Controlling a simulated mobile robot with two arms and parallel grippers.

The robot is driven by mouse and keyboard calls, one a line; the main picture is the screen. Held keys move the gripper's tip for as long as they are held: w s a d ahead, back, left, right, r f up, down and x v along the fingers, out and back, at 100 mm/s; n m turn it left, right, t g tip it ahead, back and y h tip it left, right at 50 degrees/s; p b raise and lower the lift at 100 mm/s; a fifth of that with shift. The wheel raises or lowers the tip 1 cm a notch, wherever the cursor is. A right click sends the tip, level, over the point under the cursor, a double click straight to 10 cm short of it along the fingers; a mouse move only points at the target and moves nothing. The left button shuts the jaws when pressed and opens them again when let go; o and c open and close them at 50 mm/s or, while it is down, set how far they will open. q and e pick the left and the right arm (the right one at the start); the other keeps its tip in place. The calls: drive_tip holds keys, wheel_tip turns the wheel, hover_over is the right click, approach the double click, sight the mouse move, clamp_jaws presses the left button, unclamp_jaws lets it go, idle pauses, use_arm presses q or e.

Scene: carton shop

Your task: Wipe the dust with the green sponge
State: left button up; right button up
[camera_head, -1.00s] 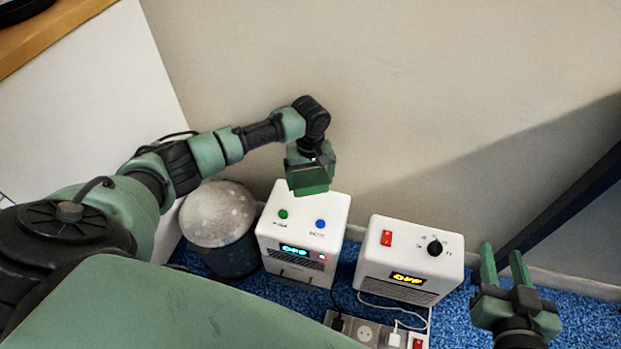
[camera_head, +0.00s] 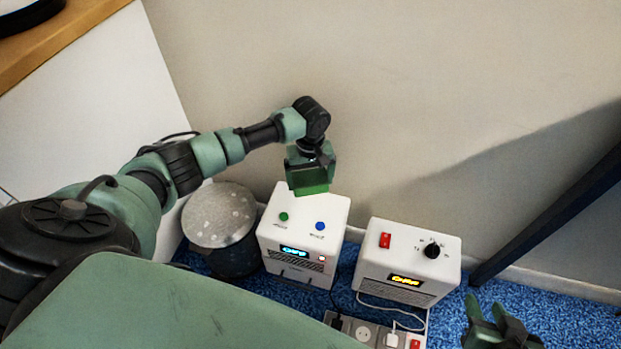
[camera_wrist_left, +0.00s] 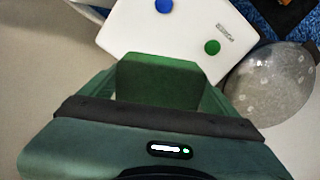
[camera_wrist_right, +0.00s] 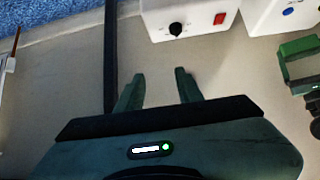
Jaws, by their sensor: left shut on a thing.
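My left gripper (camera_head: 310,160) is shut on the green sponge (camera_head: 312,188). It holds the sponge above the back of the left white box, against the wall side. The sponge (camera_wrist_left: 158,80) also shows between the fingers in the left wrist view. Pale dust specks lie on the round grey lid (camera_head: 218,213) of a dark bin, left of the box; the lid (camera_wrist_left: 270,85) also shows in the left wrist view. The sponge is apart from the lid. My right gripper (camera_head: 488,308) is open and empty at the lower right; its fingers (camera_wrist_right: 158,88) stand apart in the right wrist view.
The left white box (camera_head: 302,222) has green and blue buttons. The right white box (camera_head: 408,262) has a red switch and black knob. A power strip (camera_head: 375,333) with cables lies in front. A dark slanted bar (camera_head: 545,222) stands at right.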

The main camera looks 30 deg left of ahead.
use_arm(q)
drive_tip(key=shift+r+p, duration=0.45)
drive_tip(key=shift+p, duration=0.05)
drive_tip(key=shift+r+p, duration=0.3)
drive_tip(key=shift+p, duration=0.15)
use_arm(e)
drive_tip(key=s+d+f+g, duration=0.2)
drive_tip(key=s, duration=0.2)
drive_tip(key=s+d+f+g+h, duration=0.1)
drive_tip(key=s+f+g, duration=0.1)
drive_tip(key=s, duration=0.3)
drive_tip(key=shift+s+d+f+g, duration=0.15)
drive_tip(key=shift+s+d+g, duration=0.2)
drive_tip(key=shift+g, duration=0.25)
use_arm(q)
drive_tip(key=shift+d+r, duration=0.1)
